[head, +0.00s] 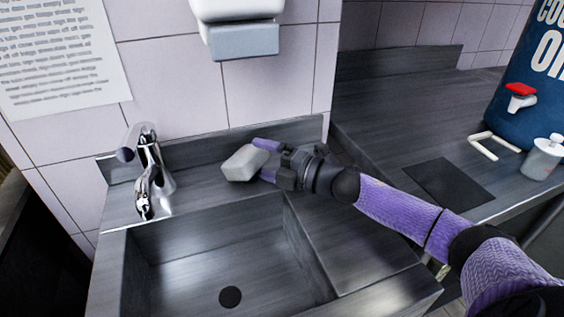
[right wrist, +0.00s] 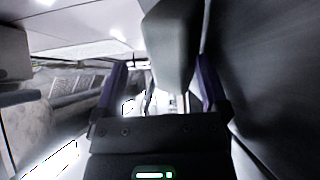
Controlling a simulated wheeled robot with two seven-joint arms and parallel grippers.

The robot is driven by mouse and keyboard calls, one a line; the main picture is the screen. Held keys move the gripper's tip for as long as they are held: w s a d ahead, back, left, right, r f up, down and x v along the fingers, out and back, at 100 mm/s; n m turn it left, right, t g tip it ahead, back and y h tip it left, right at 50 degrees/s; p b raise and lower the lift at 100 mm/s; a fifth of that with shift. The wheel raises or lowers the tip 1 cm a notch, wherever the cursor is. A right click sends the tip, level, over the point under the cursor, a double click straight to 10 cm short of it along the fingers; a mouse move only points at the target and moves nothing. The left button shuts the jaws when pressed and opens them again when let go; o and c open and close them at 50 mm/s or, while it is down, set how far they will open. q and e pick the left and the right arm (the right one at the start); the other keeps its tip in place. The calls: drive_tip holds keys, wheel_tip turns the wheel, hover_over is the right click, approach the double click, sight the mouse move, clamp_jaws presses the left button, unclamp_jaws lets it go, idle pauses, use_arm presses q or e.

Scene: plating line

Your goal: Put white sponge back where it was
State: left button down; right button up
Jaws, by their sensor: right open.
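The white sponge (head: 244,163), a pale block, rests on the sink's back ledge, to the right of the faucet. My right gripper (head: 265,160) reaches in from the right with its purple fingers apart, one on the far side and one on the near side of the sponge's right end. The jaws are open; whether a finger touches the sponge cannot be told. In the right wrist view, the open fingers (right wrist: 160,85) show with a grey block between them, likely the sponge (right wrist: 170,40). My left gripper is not in view.
The metal sink (head: 190,262) lies in front of the ledge, with a chrome faucet (head: 148,175) at left. A wall dispenser (head: 243,40) hangs above. At right, a counter holds a blue oil container (head: 530,95) and a small white-topped jar (head: 543,158).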

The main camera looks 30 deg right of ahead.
drive_tip(key=p+v, duration=0.1)
drive_tip(key=v, duration=0.5)
drive_tip(key=shift+s, duration=0.1)
drive_tip(key=shift+s+d, duration=0.25)
drive_tip(key=shift+s, duration=0.05)
drive_tip(key=shift+r+p, duration=0.1)
drive_tip(key=shift+p, duration=0.2)
